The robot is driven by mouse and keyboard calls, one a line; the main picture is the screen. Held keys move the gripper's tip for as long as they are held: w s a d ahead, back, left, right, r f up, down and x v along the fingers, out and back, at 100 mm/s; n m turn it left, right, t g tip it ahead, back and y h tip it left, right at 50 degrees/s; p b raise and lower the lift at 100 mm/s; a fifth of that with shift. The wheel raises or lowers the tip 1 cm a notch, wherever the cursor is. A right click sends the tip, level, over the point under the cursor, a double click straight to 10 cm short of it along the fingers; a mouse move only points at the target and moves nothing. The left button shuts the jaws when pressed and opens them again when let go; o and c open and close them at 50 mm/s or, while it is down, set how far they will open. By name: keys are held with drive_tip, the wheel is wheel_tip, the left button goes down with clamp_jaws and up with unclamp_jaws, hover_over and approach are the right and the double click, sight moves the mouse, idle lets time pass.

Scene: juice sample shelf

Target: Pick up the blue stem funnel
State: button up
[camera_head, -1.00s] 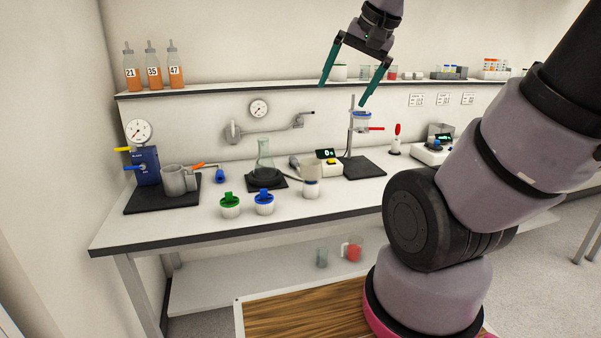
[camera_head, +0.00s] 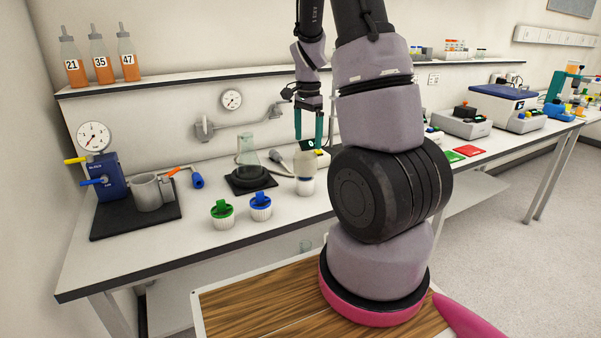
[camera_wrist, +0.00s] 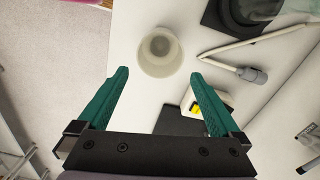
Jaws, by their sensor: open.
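A white ridged piece with a blue top (camera_head: 260,206) stands on the bench near its front edge; it best fits the blue stem funnel, and I see it only in the head view. A similar piece with a green top (camera_head: 222,213) stands just left of it. My gripper (camera_head: 308,142) is open and empty above the bench, to the right of and behind the blue-topped piece. In the wrist view, the open green fingers (camera_wrist: 158,75) point toward a pale round cup (camera_wrist: 160,52), apart from it. This cup also shows in the head view (camera_head: 305,168).
A flask (camera_head: 248,153) on a black plate stands behind the blue-topped piece. A grey-tipped tool (camera_wrist: 250,73) lies beside the pale cup. A blue gauge unit (camera_head: 100,178) and a grey mug (camera_head: 147,192) stand at left. The shelf (camera_head: 180,85) runs above the bench.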

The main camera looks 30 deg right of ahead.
sight(306, 163)
drive_tip(key=f, duration=0.9)
drive_tip(key=shift+s+a, duration=0.1)
drive_tip(key=shift+a, duration=0.2)
drive_tip(key=c, duration=1.1)
